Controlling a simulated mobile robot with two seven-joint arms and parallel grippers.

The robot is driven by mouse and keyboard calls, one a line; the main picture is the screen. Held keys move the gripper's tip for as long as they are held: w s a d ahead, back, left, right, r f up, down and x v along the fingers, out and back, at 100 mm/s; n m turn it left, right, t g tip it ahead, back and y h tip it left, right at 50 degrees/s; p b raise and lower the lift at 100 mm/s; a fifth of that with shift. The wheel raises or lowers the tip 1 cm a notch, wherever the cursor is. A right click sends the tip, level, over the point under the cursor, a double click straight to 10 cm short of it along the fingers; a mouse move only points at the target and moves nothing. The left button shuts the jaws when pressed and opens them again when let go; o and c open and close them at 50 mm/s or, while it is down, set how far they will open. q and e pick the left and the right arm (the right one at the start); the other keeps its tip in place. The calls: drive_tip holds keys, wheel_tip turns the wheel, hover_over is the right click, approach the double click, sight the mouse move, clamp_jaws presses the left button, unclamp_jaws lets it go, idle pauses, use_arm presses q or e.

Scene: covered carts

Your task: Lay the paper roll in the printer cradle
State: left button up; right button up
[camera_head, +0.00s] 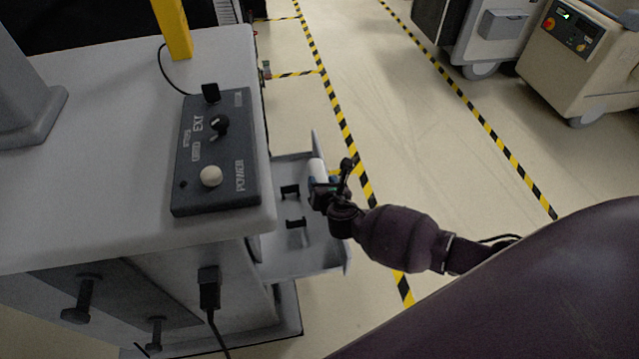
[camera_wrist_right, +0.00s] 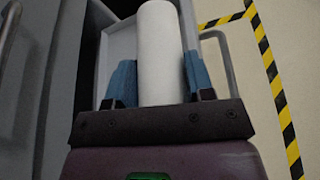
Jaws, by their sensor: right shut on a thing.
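The white paper roll (camera_head: 316,169) is mostly hidden behind my right gripper (camera_head: 325,186) in the head view. In the right wrist view the roll (camera_wrist_right: 160,50) stands out between the two blue fingers of the right gripper (camera_wrist_right: 160,85), which is shut on it. A grey tray (camera_head: 310,258) juts from the cart's side and carries two black brackets (camera_head: 296,223), which look like the printer cradle. The roll is over the tray's far right part, to the right of the brackets. I cannot tell its height above the tray. My left gripper is not in view.
The grey cart (camera_head: 110,190) has a dark control box (camera_head: 218,150) with knobs on top and a yellow post (camera_head: 172,28) behind. A cable and plug (camera_head: 208,288) hang at its front. Pale floor with striped tape lies right; other carts (camera_head: 585,60) stand far right.

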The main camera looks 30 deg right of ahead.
drive_tip(key=shift+w+f, duration=0.2)
drive_tip(key=shift+f, duration=0.1)
drive_tip(key=shift+w+a+f+b, duration=0.15)
drive_tip(key=shift+a+f+b, duration=0.45)
drive_tip(key=shift+a, duration=0.1)
drive_tip(key=shift+w+a+f+b, duration=0.25)
drive_tip(key=shift+a+f+b, duration=0.4)
drive_tip(key=shift+a, duration=0.3)
drive_tip(key=shift+w+a+f+b, duration=0.3)
drive_tip(key=shift+a+f+b, duration=0.3)
drive_tip(key=shift+a, duration=0.35)
drive_tip(key=shift+w+a+f+b, duration=0.25)
drive_tip(key=shift+a+f+b, duration=0.4)
drive_tip(key=shift+a, duration=0.3)
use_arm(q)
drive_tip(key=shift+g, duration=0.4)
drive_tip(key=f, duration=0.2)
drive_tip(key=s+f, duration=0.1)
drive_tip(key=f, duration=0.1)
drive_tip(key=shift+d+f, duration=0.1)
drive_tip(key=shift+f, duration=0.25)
use_arm(e)
drive_tip(key=shift+w+a, duration=0.1)
drive_tip(key=shift+a, duration=0.05)
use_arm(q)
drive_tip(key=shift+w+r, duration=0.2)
use_arm(e)
drive_tip(key=shift+r, duration=0.2)
